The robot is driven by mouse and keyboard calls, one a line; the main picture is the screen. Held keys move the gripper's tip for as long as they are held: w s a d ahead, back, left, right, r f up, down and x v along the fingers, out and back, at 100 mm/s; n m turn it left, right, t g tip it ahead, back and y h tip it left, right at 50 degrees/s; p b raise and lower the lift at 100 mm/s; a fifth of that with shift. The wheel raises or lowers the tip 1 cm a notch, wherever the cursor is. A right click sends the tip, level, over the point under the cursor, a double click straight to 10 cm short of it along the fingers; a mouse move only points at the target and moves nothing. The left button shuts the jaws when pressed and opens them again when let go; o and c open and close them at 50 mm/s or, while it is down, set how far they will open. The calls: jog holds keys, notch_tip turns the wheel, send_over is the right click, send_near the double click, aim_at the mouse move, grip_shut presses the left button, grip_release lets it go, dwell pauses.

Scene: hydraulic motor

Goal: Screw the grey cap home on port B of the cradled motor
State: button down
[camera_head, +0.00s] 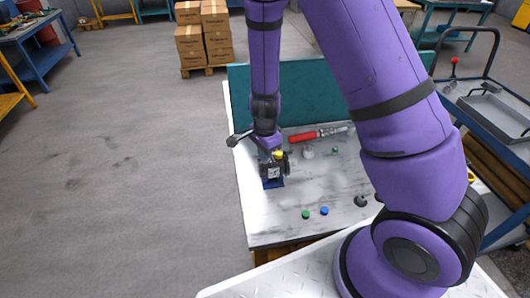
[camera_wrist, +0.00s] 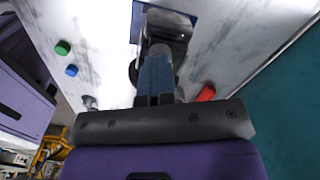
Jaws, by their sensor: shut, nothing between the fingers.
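The motor (camera_head: 271,172) is a dark body with a pale label, sitting on a blue cradle (camera_head: 273,184) near the left part of the bench. In the wrist view the motor (camera_wrist: 168,24) is just beyond my fingertips. My gripper (camera_wrist: 158,56) is shut and empty, pointing at the motor. In the head view my gripper (camera_head: 268,150) is right above the motor, and a yellow piece shows beside it. A rounded light-grey end shows at my fingertips in the wrist view; I cannot tell whether it is the grey cap. Port B is not clearly visible.
A green cap (camera_head: 305,214) and a blue cap (camera_head: 324,211) lie on the bench (camera_head: 270,228) in front. A dark round part (camera_head: 360,200) is farther right. A red-handled tool (camera_head: 303,136) lies behind, before the teal panel (camera_head: 300,92).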

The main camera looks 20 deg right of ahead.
jog(key=shift+m, duration=1.1)
jog(key=m, duration=0.4)
jog(key=shift+f+m, duration=0.1)
jog(key=shift+m, duration=0.2)
jog(key=c, duration=1.2)
grip_release()
